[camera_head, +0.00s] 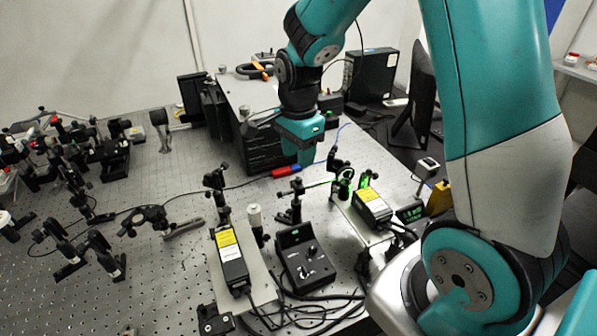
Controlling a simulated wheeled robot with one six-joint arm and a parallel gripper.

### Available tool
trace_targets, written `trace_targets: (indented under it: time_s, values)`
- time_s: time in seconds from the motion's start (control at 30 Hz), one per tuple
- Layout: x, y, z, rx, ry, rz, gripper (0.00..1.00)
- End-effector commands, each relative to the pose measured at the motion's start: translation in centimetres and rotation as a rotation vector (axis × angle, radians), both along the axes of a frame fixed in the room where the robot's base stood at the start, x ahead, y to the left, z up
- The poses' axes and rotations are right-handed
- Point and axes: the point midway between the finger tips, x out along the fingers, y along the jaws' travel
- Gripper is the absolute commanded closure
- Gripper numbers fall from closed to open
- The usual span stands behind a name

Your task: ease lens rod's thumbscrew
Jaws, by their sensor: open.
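My gripper (306,158) points down over the middle of the bench, in front of the black box stack, and is open. Nothing shows between its fingers. A round lens mount (345,181) lit green stands on the bench to the right of and below my gripper in the picture. Other black rod mounts stand near it, one (295,198) below my gripper and one (334,160) just right of it. I cannot tell which one is the lens rod of the task. No thumbscrew is clear at this size. My gripper appears apart from all these mounts.
Two yellow-labelled laser boxes (231,255) (371,206) and a black control box with knobs (304,262) crowd the front. A red object (286,171) lies beside my gripper. Optics fill the left of the perforated bench (165,285). Cables run along the front right.

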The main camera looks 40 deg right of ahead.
Motion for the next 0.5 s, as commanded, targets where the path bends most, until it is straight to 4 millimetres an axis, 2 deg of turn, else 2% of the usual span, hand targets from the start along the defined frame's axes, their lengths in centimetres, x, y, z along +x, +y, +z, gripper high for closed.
trace_targets:
  time_s: [0.2, 0.33, 0.5]
  values:
    - [-0.2, 0.0, -4.3, 0.001, 0.006, 0.001, 0.57]
    - [-0.1, 0.0, -5.8, 0.001, 0.002, 0.001, 0.57]
    - [0.0, 0.0, -6.7, 0.000, 0.000, 0.001, 0.57]
